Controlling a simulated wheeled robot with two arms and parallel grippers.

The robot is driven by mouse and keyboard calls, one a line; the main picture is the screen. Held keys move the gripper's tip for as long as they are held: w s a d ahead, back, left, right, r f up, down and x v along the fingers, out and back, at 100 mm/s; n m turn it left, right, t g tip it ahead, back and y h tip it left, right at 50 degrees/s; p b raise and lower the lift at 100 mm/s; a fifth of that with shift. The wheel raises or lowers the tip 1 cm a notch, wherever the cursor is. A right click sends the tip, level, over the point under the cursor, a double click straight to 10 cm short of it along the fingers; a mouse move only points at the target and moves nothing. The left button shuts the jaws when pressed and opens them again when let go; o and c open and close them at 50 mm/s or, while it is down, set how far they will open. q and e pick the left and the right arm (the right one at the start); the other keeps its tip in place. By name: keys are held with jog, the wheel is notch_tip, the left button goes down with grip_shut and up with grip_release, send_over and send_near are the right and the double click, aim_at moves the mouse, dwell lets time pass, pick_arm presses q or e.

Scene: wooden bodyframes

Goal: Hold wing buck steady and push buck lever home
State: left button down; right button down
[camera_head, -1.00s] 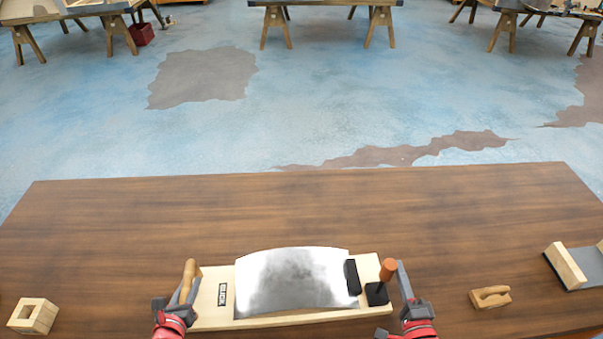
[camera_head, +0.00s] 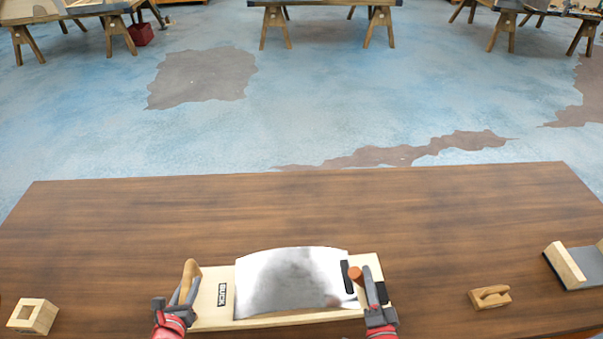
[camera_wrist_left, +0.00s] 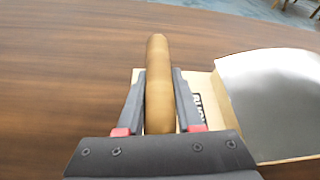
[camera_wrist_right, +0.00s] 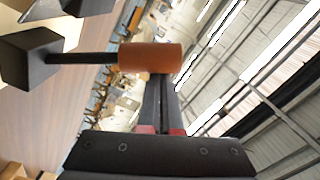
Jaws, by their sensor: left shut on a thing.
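The wing buck (camera_head: 205,308) is a pale wooden board carrying a curved silver sheet (camera_head: 285,285), at the front of the table. My left gripper (camera_head: 190,278) is shut on the upright wooden handle (camera_wrist_left: 158,85) at its left end, with one finger on each side. The buck lever's orange knob (camera_head: 355,273) leans left toward the sheet's right edge and a black block. The lever's dark rod and base show in the right wrist view (camera_wrist_right: 85,58). My right gripper (camera_head: 368,283) has its fingers together, at the knob's right side, seemingly touching it; it does not grasp it.
The brown table (camera_head: 300,210) is clear behind the buck. A hollow wooden block (camera_head: 33,316) lies at the left, a small wooden tool with a handle (camera_head: 490,297) at the right, and a wood-sided grey cradle (camera_head: 580,265) at the far right.

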pick_arm(q)
jog(key=shift+d, duration=0.1)
pick_arm(e)
jog(key=shift+a+f, duration=0.25)
jog(key=shift+a, duration=0.1)
